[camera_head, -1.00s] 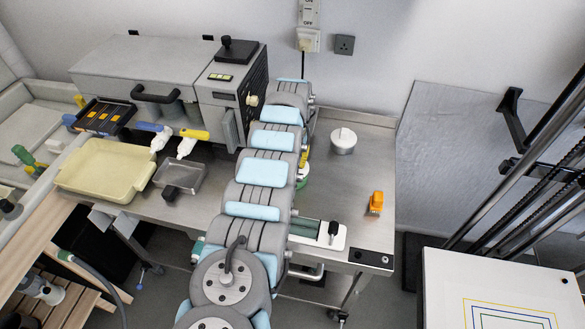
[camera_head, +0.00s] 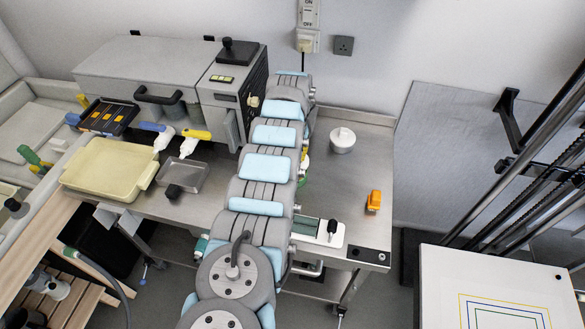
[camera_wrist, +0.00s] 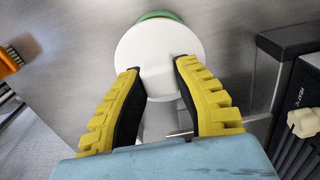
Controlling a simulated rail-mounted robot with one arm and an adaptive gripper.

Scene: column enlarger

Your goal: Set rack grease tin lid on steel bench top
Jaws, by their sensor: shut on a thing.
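In the wrist view, a round white lid (camera_wrist: 158,45) lies between and beyond the two yellow-and-black fingers of my gripper (camera_wrist: 158,68). My gripper is shut on the lid; the exact contact is hard to make out. A green rim (camera_wrist: 160,15) shows past the lid's far edge, seemingly the tin under or behind it. I cannot tell whether the lid touches it. The steel bench top (camera_head: 335,190) also shows in the wrist view (camera_wrist: 85,50). In the head view my arm hides my gripper and the lid; only a sliver of green and yellow shows beside it.
A pale round pot with a knob (camera_head: 342,140) stands at the back of the bench. An orange object (camera_head: 374,201) stands near the right edge. A grey machine (camera_head: 150,80) and a cream tray (camera_head: 105,168) occupy the left. Bare steel lies between pot and orange object.

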